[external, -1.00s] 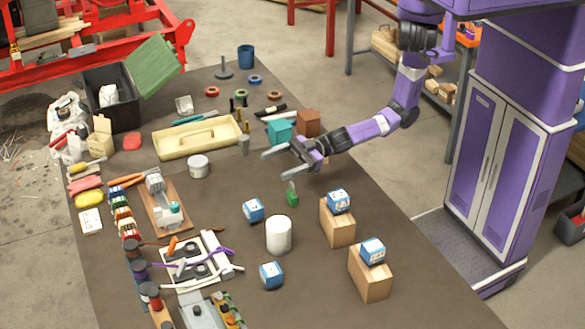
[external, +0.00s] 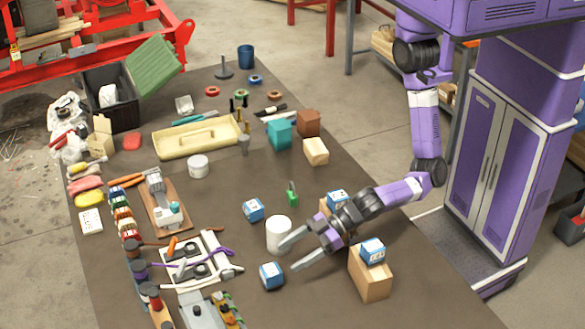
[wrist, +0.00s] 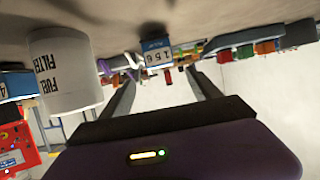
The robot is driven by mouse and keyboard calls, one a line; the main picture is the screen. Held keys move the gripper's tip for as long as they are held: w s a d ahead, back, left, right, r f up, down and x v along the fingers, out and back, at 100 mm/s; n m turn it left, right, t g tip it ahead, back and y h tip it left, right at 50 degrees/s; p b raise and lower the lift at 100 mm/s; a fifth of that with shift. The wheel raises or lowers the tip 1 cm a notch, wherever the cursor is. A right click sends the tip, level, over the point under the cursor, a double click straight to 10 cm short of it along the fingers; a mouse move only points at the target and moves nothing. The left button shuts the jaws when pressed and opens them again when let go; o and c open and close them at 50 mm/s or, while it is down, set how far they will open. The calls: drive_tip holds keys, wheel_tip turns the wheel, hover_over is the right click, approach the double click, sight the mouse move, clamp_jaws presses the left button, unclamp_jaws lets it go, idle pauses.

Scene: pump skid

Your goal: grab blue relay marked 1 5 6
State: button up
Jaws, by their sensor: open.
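The blue relay marked 1 5 6 (wrist: 157,56) shows in the wrist view, with its white label upside down, ahead of my fingers. It appears to be the blue-and-white relay (external: 271,275) standing on the table in the external view, just beyond my fingertips. My gripper (external: 287,257) is open and empty, low over the table. Its two fingers also show in the wrist view (wrist: 160,82), with the relay in line with the gap between them. I see no contact with the relay.
A white cylinder labelled filter (external: 279,234) stands close beside one finger. Another blue relay (external: 253,210) stands behind it. More relays sit on wooden blocks, one on the right block (external: 370,285). A cable-and-board assembly (external: 200,262) lies left of the relay.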

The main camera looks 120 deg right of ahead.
sight(271, 269)
drive_tip(key=shift+f+p+x, duration=0.2)
drive_tip(key=shift+p+x, duration=0.35)
drive_tip(key=shift+x, duration=3.25)
drive_tip(key=shift+a, duration=0.1)
clamp_jaws()
